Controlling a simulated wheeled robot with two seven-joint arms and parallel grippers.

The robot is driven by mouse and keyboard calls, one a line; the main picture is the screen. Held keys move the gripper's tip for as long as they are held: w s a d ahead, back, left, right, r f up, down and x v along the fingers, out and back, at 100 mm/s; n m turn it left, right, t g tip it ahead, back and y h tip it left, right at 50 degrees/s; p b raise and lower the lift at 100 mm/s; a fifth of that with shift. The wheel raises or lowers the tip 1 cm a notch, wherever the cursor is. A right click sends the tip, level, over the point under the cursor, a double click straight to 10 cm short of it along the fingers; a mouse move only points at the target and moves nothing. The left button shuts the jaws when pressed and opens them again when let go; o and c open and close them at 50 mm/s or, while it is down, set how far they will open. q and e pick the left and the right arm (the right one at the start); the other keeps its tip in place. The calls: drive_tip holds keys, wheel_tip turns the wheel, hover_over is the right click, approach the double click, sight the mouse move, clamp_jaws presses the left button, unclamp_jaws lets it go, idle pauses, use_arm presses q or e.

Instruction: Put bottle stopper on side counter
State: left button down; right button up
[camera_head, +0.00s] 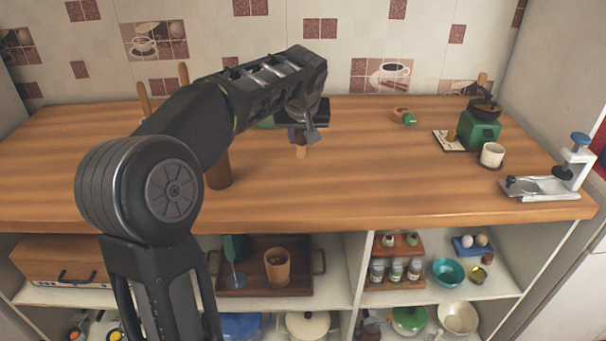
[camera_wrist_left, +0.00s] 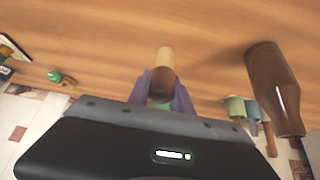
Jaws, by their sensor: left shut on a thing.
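My left gripper (camera_head: 297,136) is shut on the bottle stopper (camera_head: 301,149), a small piece with a pale tan end and a darker brown part. The gripper holds it over the middle of the wooden counter (camera_head: 330,195). In the left wrist view, the stopper (camera_wrist_left: 163,66) sticks out between the purple fingertips (camera_wrist_left: 162,90). Its inner end is partly hidden by the fingers. I cannot tell whether it touches the counter. My right gripper is not in view.
A brown bottle (camera_wrist_left: 272,88) stands close by, mostly behind my left arm in the head view. A small green-and-tan item (camera_head: 403,116) lies at the back. A green grinder (camera_head: 479,130), a cup (camera_head: 492,154) and a metal device (camera_head: 550,183) stand right. The front middle is clear.

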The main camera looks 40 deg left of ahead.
use_arm(q)
drive_tip(key=shift+f, duration=2.3)
drive_tip(key=shift+f, duration=1.85)
drive_tip(key=shift+f, duration=0.15)
drive_tip(key=c, duration=1.1)
unclamp_jaws()
drive_tip(key=shift+c, duration=0.2)
